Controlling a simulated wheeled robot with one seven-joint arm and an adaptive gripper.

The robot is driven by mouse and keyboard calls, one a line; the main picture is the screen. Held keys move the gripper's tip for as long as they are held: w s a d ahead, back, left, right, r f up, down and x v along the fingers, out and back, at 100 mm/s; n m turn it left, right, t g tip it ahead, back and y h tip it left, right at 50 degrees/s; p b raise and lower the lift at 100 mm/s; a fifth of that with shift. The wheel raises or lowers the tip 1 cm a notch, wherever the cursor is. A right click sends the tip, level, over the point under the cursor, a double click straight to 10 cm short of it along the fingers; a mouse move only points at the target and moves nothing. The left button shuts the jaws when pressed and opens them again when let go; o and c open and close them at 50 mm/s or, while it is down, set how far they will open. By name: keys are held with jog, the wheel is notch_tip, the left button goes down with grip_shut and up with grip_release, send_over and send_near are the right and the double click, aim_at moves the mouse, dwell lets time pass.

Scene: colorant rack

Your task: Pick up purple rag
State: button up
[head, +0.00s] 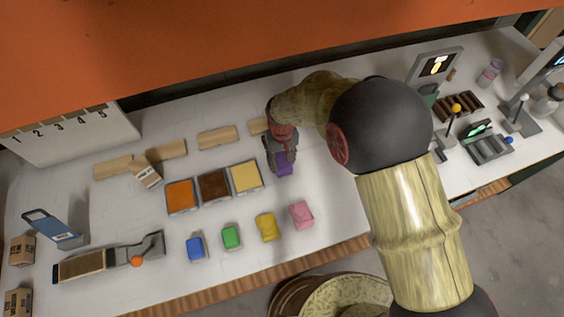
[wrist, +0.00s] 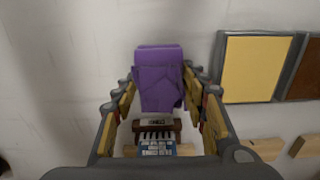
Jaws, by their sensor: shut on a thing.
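The purple rag (wrist: 158,78) is a folded purple cloth between the two fingers of my gripper (wrist: 160,88) in the wrist view. My gripper is shut on it. In the head view a small part of the purple rag (head: 285,169) shows below my gripper (head: 283,160), to the right of the yellow tray. My gripper hides most of the rag there. I cannot tell whether the rag touches the table.
Orange (head: 181,195), brown (head: 214,185) and yellow (head: 245,177) trays stand left of my gripper. Blue (head: 195,247), green (head: 231,237), yellow (head: 266,226) and pink (head: 301,214) rags lie near the front edge. Wooden blocks (head: 217,137) lie behind. The white table (head: 340,205) is clear right of the pink rag.

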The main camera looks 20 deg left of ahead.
jog(key=s+r, duration=1.2)
jog(key=s, duration=0.2)
jog(key=shift+p, duration=0.4)
jog(key=o, duration=0.6)
jog(key=c, duration=0.5)
